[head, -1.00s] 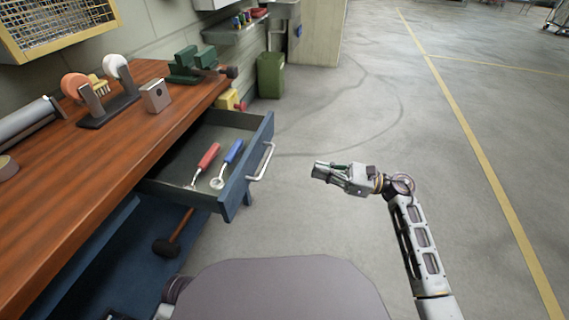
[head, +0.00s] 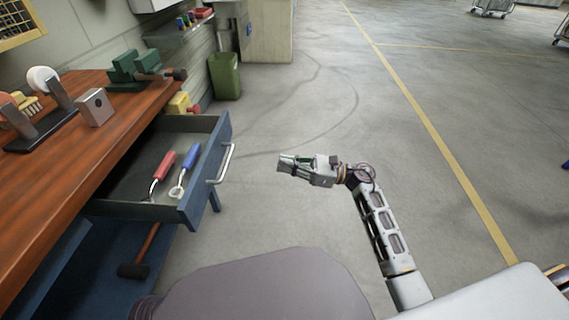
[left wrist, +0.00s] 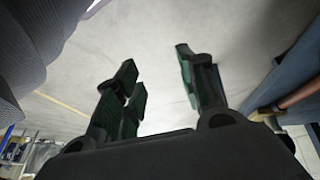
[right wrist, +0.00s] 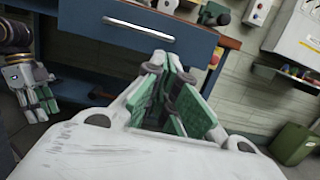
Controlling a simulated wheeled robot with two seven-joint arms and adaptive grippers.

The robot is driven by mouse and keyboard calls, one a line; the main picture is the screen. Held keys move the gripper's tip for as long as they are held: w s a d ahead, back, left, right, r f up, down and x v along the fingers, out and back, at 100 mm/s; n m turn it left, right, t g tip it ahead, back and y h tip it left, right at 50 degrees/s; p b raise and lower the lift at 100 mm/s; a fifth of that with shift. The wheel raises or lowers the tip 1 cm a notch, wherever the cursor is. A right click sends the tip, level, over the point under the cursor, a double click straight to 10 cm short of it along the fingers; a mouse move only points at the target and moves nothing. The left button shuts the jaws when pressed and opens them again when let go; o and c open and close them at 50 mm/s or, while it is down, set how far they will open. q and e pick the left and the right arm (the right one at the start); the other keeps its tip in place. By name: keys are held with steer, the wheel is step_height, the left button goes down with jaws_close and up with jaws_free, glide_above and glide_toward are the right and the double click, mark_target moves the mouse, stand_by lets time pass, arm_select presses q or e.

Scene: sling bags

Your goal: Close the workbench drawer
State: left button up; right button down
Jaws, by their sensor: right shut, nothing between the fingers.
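The workbench drawer (head: 206,178) stands open, pulled out from under the wooden bench top (head: 70,185). Its blue front bears a silver handle (head: 222,165), which also shows in the right wrist view (right wrist: 139,29). A red-handled tool (head: 164,165) and a blue-handled tool (head: 188,160) lie inside. My right gripper (head: 283,163) is shut and empty, a short way right of the handle and apart from it. Its closed fingers show before the drawer front in the right wrist view. My left gripper (left wrist: 158,75) is open and empty, and it also shows at the left of the right wrist view (right wrist: 38,103).
A green vise (head: 135,70), a grey box (head: 95,107) and a wheel stand (head: 45,128) are on the bench. A hammer (head: 140,255) is below the drawer. A green bin (head: 224,76) stands by the wall.

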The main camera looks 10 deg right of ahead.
arm_select(q)
steer(key=shift+t+h, duration=0.3)
steer(key=shift+d+f+b, duration=0.3)
steer(key=shift+f+b, duration=0.15)
steer(key=shift+f, duration=0.65)
steer(key=shift+d+f+b, duration=0.25)
steer(key=shift+f+b, duration=0.2)
steer(key=shift+f, duration=0.6)
arm_select(e)
steer(key=x, duration=1.2)
arm_select(q)
steer(key=shift+r, duration=0.1)
arm_select(e)
steer(key=shift+a, duration=0.2)
